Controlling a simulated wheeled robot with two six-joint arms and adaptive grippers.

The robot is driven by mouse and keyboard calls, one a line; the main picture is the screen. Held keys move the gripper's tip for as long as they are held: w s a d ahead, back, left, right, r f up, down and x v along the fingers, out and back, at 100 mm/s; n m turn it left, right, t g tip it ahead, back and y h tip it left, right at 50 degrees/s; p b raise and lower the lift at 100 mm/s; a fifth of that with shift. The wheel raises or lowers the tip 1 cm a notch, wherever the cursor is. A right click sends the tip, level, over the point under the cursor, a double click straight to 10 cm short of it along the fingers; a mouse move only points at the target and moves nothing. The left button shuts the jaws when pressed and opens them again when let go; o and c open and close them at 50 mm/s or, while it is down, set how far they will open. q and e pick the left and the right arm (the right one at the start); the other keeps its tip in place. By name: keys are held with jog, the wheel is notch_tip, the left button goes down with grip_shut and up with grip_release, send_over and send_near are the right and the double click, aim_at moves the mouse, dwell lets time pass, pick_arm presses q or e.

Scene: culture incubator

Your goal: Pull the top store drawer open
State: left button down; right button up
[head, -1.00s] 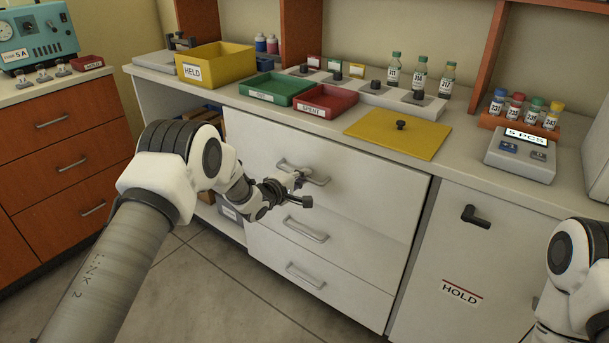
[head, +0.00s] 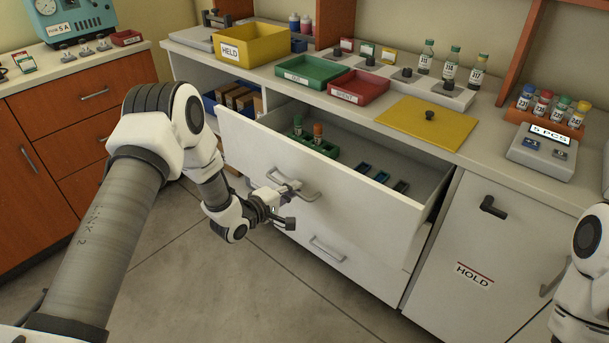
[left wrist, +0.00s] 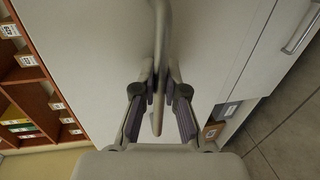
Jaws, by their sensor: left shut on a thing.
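The top store drawer (head: 370,230) stands well open in the head view. In the left wrist view the handle bar (left wrist: 158,100) runs between the two fingers. My right arm shows at the right edge of the head view, but its gripper is not visible.
Lower drawers sit below, one with a handle (head: 327,250). A door marked HOLD (head: 475,260) is to the right. The counter above holds a yellow HELD bin (head: 231,52), green tray (head: 307,83), red tray (head: 343,98) and yellow lid (head: 410,128). The floor at front left is clear.

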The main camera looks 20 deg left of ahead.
pick_arm(q)
jog(key=f+p+v, duration=0.1)
jog(key=p+v, duration=0.1)
jog(key=v, duration=0.6)
jog(key=s+f+p+v, duration=0.1)
jog(key=f+p+v, duration=0.1)
jog(key=v, duration=0.6)
jog(key=shift+s+f, duration=0.25)
jog(key=shift+s, duration=0.05)
jog(key=shift+a, duration=0.1)
jog(key=c, duration=1.2)
grip_release()
jog(key=shift+w, duration=0.1)
jog(key=v, duration=0.7)
jog(key=shift+s, duration=0.3)
jog(key=shift+r+p, duration=0.1)
jog(key=shift+p, duration=0.2)
